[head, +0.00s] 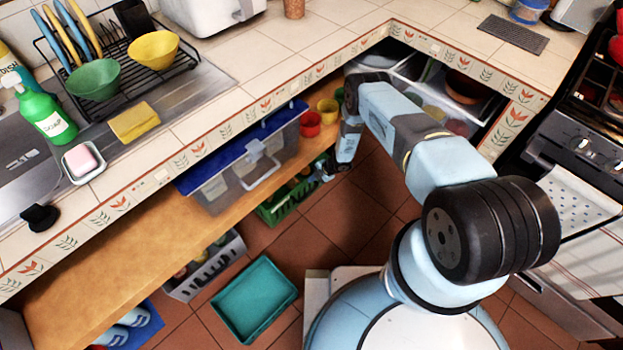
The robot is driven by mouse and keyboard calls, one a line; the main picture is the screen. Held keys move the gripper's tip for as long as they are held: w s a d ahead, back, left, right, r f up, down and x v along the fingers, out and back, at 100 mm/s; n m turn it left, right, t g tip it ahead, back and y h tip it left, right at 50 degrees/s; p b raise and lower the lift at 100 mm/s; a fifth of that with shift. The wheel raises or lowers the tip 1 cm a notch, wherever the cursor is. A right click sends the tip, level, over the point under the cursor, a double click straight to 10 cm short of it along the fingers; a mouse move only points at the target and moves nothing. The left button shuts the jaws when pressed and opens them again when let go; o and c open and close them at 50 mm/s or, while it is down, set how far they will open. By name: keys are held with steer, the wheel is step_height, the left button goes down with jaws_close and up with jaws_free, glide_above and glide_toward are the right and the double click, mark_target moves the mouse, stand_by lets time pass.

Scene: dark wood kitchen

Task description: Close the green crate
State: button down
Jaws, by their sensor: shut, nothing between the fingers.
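The green crate (283,204) sits on the floor under the lower wooden shelf.
A grey slatted crate (206,268) stands under the shelf further left. A teal tray (254,299) lies on the tiled floor in front. A clear box with a blue lid (245,150) and red and yellow cups (310,125) stand on the shelf (120,250).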

steer(key=shift+w+a+r, duration=0.25)
steer(key=shift+w+a, duration=0.15)
steer(key=shift+d, duration=0.15)
steer(key=s+d+r, duration=0.4)
steer(key=d+r, duration=0.3)
steer(key=d, duration=0.2)
steer(key=shift+d+r, duration=0.15)
steer(key=shift+d, duration=0.1)
